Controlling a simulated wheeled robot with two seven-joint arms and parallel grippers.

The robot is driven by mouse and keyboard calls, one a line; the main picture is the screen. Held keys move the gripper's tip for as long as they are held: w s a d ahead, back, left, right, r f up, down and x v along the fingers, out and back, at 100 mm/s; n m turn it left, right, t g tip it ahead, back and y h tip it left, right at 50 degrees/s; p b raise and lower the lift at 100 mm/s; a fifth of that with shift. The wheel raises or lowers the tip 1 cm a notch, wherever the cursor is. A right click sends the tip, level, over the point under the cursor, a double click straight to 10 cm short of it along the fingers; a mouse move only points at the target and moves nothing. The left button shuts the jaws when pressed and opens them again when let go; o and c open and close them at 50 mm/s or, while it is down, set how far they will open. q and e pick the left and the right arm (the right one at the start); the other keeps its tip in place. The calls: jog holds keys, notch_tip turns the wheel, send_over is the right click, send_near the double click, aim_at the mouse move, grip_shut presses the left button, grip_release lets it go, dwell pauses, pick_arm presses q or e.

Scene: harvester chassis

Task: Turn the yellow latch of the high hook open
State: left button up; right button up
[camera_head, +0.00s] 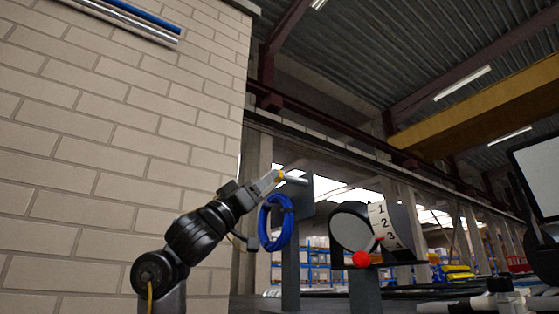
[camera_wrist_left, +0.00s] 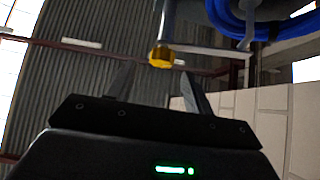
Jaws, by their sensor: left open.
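The yellow latch (camera_head: 281,174) is small and sits at the end of a grey hook (camera_head: 297,180) high on a post. In the left wrist view the yellow latch (camera_wrist_left: 161,57) shows just beyond the fingertips, roughly between them. My left gripper (camera_head: 272,181) reaches up from the left to the latch. In the left wrist view my left gripper (camera_wrist_left: 158,74) has its fingers spread with nothing between them. In the head view the fingertips overlap the latch, so contact cannot be told. A blue coil (camera_head: 275,222) hangs from the hook.
The grey post (camera_head: 290,265) carries the hook. A brick wall (camera_head: 120,150) fills the left side. The air above the hook is clear.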

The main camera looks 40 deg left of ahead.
aim_at(280, 171)
pick_arm(q)
jog(key=p+x, duration=0.2)
jog(key=x, duration=0.1)
jog(key=p+x, duration=0.1)
jog(key=x, duration=0.1)
jog(key=shift+w+a+r, duration=0.1)
jog(key=shift+w+a, duration=0.05)
jog(key=shift+a, duration=0.15)
jog(key=shift+w+d+r, duration=0.1)
jog(key=shift+d+r, duration=0.1)
jog(key=shift+r, duration=0.1)
jog(key=shift+w+d+r+p, duration=0.15)
jog(key=shift+w+d+p, duration=0.3)
jog(key=shift+w+d, duration=0.15)
jog(key=shift+w, duration=0.2)
jog(key=shift+s+a, duration=0.2)
jog(key=shift+a, duration=0.2)
jog(key=shift+s+a, duration=0.1)
jog(key=shift+c, duration=0.9)
jog(key=c, duration=0.5)
grip_shut()
pick_arm(e)
jog(key=w+r, duration=0.1)
jog(key=r, duration=0.2)
jog(key=w+r, duration=0.1)
jog(key=r, duration=0.1)
jog(key=shift+w+a, duration=0.2)
jog(key=shift+w, duration=0.1)
